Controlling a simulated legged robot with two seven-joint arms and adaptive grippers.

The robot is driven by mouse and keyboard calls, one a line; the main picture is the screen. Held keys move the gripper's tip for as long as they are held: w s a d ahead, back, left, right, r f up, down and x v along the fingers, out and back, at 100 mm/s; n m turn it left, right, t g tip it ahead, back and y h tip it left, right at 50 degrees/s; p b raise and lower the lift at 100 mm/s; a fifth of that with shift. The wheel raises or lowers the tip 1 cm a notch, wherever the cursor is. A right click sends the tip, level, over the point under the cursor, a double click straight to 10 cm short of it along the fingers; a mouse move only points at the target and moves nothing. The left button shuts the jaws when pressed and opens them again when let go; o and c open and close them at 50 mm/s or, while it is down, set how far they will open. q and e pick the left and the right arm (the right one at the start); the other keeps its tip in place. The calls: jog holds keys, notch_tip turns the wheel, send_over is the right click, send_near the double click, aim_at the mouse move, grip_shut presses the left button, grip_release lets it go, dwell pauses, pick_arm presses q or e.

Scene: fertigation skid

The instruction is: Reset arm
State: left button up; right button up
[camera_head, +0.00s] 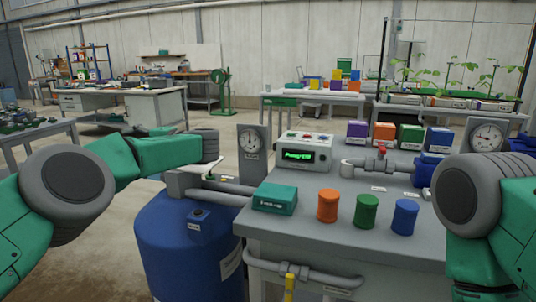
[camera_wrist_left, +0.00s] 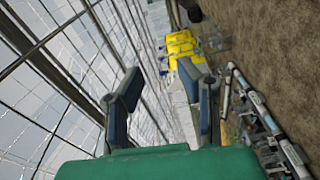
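My left arm (camera_head: 140,155) comes in from the left, bent at the elbow, its forearm reaching out above the blue tank. Its gripper is hard to make out in the head view. In the left wrist view my left gripper (camera_wrist_left: 160,92) has its two dark fingers spread apart, with nothing between them. My right arm (camera_head: 480,205) is at the right edge, with its grey joint in front of the table's right side. The right gripper is not seen.
The blue tank (camera_head: 190,255) stands left of the grey table (camera_head: 330,235). On the table are a teal box (camera_head: 275,198), orange (camera_head: 327,206), green (camera_head: 366,211) and blue (camera_head: 404,217) cylinders, a display unit (camera_head: 303,150) and a red-handled valve (camera_head: 381,158). Open floor lies at the left.

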pick_arm(q)
jog(key=w+d+f+m+t+h+p, duration=0.25)
jog(key=d+f+m+t+h, duration=0.35)
jog(key=d+f+m+t, duration=0.75)
jog(key=s+d+f+m+g+h+p, duration=0.1)
jog(key=s+f+m+g+h, duration=0.1)
jog(key=s+f+m+h, duration=0.45)
jog(key=s+d+f+m+g+h+p, duration=0.1)
jog(key=s+d+f+m+g+h, duration=0.15)
jog(key=s+f+m, duration=0.65)
jog(key=s+a+f+m+g+h+p, duration=0.1)
jog(key=s+a+f+g, duration=0.15)
jog(key=s+f, duration=0.4)
jog(key=s+a+f+m+g+h, duration=0.1)
jog(key=s+f+g, duration=0.2)
jog(key=s, duration=0.6)
jog(key=s+a+r+m+g, duration=0.1)
jog(key=s+a+g, duration=0.2)
jog(key=s, duration=0.9)
jog(key=s+a+m+g+p, duration=0.1)
jog(key=s+a+g, duration=0.1)
jog(key=s, duration=1)
jog(key=shift+s+a+r+g+p, duration=0.3)
jog(key=shift+a+r+g, duration=0.1)
jog(key=shift+g, duration=0.45)
pick_arm(e)
notch_tip(320, 180, up, 7)
jog(key=shift+w+d, duration=0.2)
jog(key=shift+d, duration=0.05)
